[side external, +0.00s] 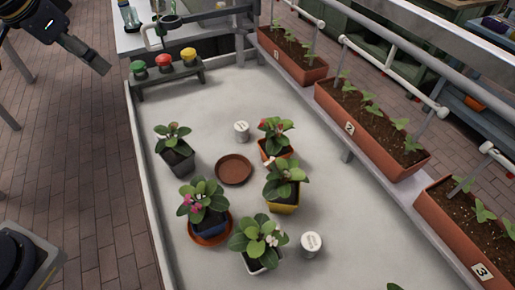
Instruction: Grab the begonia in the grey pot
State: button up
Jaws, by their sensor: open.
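The begonia (173,138) in the dark grey pot (179,162) stands upright on the left of the white bench, near its left rim. It has broad green leaves and a small pale spot, perhaps a bloom, on top. My gripper (98,66) is at the upper left, outside the bench's left edge, above the brick floor. It is open and empty, well apart from the grey pot. The fingers are small and dark in this view.
Begonias in an orange pot (268,156), a yellow pot (285,209), a blue pot (209,227) on a saucer, and a white pot (259,267) stand nearby. An empty brown saucer (233,169) and two white cans (241,131) (311,244) also stand there. A button rack (170,80) is behind.

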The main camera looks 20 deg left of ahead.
jog(key=w+d+f+m+g, duration=0.1)
jog(key=w+d+f+g, duration=0.1)
jog(key=w+f, duration=0.5)
jog(key=m+g, duration=0.1)
jog(key=g, duration=0.2)
send_over(177, 155)
notch_tip(177, 155, down, 17)
jog(key=f, duration=0.9)
jog(key=shift+d+f, duration=0.25)
jog(key=shift+f, duration=0.15)
notch_tip(177, 155, down, 6)
jog(key=shift+a+r, duration=0.1)
jog(key=shift+a, duration=0.05)
jog(key=c, duration=1.1)
